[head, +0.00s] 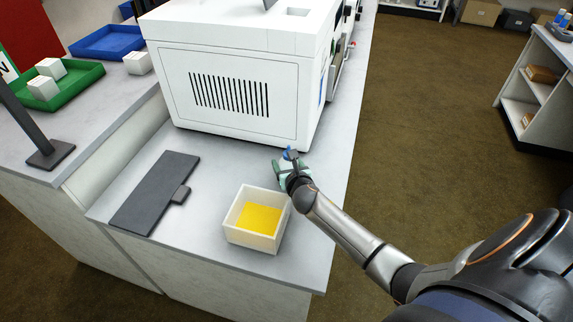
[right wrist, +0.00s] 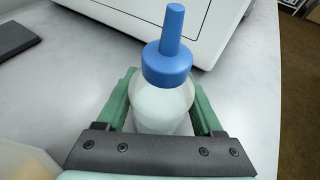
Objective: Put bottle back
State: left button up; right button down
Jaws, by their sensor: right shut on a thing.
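A white bottle (right wrist: 163,105) with a blue nozzle cap (right wrist: 167,60) stands upright between the green fingers of my right gripper (right wrist: 165,112) in the right wrist view. The gripper is shut on it, and the fingers hide its sides. In the head view, the blue cap (head: 288,153) shows above my right gripper (head: 291,172), near the right edge of the bench and in front of the white instrument. I cannot tell whether the bottle's base touches the bench. My left gripper is not in view.
A white box (head: 253,243) with yellow inside stands just left of my right forearm. A large white instrument (head: 235,85) is behind the gripper. A dark flat keyboard-like slab (head: 150,195) lies to the left. Green (head: 75,96) and blue (head: 100,50) trays are farther left.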

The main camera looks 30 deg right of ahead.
jog(key=shift+r, duration=0.15)
jog(key=shift+c, duration=0.2)
grip_release()
jog(key=shift+f, duration=0.2)
jog(key=shift+r, duration=0.25)
jog(key=p+v, duration=0.2)
jog(key=v, duration=1)
jog(key=shift+f, duration=0.15)
